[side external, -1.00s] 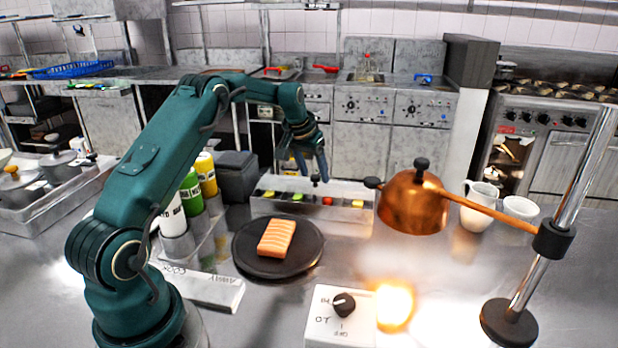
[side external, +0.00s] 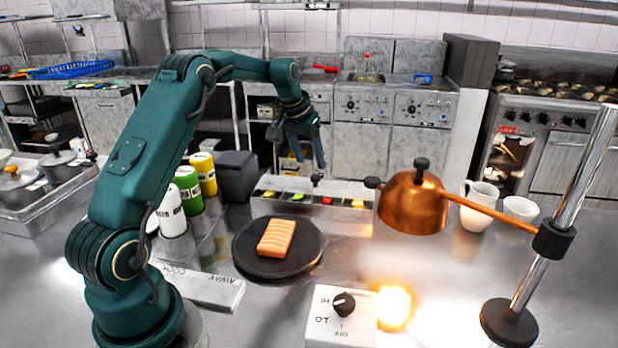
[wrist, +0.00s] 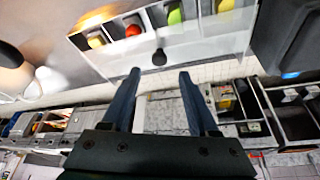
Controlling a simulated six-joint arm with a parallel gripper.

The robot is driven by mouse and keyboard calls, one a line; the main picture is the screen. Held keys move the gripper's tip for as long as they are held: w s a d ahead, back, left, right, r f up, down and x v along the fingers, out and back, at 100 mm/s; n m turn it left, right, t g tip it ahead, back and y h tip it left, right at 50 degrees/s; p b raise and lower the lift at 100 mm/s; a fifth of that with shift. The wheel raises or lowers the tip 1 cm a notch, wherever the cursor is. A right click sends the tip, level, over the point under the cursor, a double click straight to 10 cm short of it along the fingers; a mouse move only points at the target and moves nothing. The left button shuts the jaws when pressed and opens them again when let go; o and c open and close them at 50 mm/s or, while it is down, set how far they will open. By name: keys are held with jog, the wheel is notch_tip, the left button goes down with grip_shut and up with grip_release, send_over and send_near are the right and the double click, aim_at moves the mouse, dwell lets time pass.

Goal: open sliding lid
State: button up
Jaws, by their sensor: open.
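The long pale garnish box (side external: 262,207) stands behind the plate, with several compartments holding yellow, green and red pieces. It also shows at the top of the wrist view (wrist: 205,52). A small black knob (side external: 316,180) stands up at its far edge and appears to belong to a see-through sliding lid; how far the lid covers the compartments is hard to tell. In the wrist view the knob (wrist: 159,57) is just ahead of the fingertips, roughly centred between them. My gripper (side external: 309,164) is open and empty, fingers pointing down, above and behind the box, apart from the knob.
A dark plate (side external: 250,262) with salmon (side external: 276,238) sits in front. Squeeze bottles (side external: 190,190) and a dark grey bin (side external: 238,175) stand left. A dial box (side external: 340,325) is nearest.

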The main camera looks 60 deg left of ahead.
aim_at(316, 178)
jog(key=shift+r, duration=0.1)
jog(key=d+r+m+y, duration=0.2)
jog(key=m+y, duration=0.2)
jog(key=m, duration=0.5)
jog(key=d+r+m+t+y, duration=0.1)
jog(key=d+m+y, duration=0.15)
jog(key=m, duration=0.65)
jog(key=d+r+m+y, duration=0.2)
jog(key=m+y, duration=0.2)
jog(key=m, duration=0.5)
jog(key=f, duration=0.9)
jog(key=shift+s+a, duration=0.1)
jog(key=shift+a, duration=0.3)
jog(key=shift+x, duration=2.6)
